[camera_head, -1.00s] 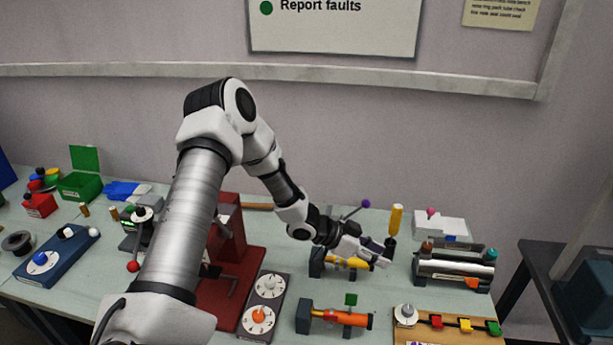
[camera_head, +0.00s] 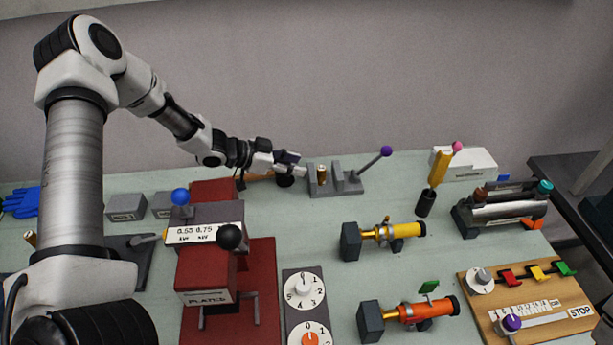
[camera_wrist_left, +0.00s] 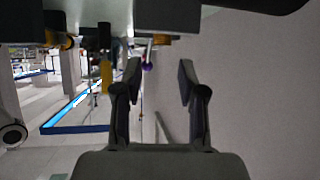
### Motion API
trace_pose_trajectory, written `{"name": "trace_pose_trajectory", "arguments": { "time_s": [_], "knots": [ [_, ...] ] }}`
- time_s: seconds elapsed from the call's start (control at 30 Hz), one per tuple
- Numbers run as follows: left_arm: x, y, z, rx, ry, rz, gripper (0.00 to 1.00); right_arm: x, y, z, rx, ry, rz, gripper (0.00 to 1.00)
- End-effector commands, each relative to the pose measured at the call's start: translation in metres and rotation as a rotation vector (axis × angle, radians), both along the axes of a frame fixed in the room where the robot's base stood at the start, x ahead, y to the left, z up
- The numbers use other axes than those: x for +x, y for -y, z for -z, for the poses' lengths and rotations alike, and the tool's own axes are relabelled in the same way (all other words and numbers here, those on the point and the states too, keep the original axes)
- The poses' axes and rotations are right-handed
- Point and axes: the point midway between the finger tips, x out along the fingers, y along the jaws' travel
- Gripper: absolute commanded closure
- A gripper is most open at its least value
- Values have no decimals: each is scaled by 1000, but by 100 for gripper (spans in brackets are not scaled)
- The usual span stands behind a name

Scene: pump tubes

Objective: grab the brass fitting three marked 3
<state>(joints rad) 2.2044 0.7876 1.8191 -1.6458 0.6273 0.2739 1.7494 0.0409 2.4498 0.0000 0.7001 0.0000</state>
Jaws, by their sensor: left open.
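A small brass fitting (camera_head: 321,175) stands upright in a grey fixture (camera_head: 345,189) with a purple-knobbed lever at the back of the table. No number can be read on it. My left gripper (camera_head: 299,164) is just left of this fitting, apart from it, with nothing visibly held. In the left wrist view the gripper (camera_wrist_left: 159,72) shows two spread fingers with an empty gap; a brass-coloured piece (camera_wrist_left: 162,39) shows above them, partly cut off. Another brass piece (camera_head: 31,240) is at the left edge, partly hidden by my arm. My right gripper is out of view.
The purple lever knob (camera_head: 386,151) rises right of the fixture. A red press (camera_head: 208,265) with blue and black knobs stands front left. A yellow-handled tool (camera_head: 438,168), yellow tube (camera_head: 385,233) and orange tube (camera_head: 424,311) are to the right.

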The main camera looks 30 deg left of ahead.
Motion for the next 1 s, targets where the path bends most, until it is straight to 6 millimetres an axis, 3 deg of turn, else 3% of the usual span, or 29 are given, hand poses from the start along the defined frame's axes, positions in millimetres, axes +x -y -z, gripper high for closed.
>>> {"name": "trace_pose_trajectory", "arguments": {
  "time_s": [0.17, 0.5, 0.73, 0.77, 0.87, 1.0],
  "knots": [
    [13, 12, 14, 3, -4, 2, 60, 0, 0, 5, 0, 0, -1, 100],
    [49, 44, 33, 4, -2, 2, 60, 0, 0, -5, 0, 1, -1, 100],
    [53, 47, 36, 0, 0, -1, 60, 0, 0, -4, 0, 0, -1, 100],
    [53, 47, 36, 0, 0, -1, 63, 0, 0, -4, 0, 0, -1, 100],
    [53, 47, 36, 0, 0, -1, 98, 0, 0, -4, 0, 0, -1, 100],
    [53, 46, 36, 0, 2, 0, 100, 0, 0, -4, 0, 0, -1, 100]
  ]
}}
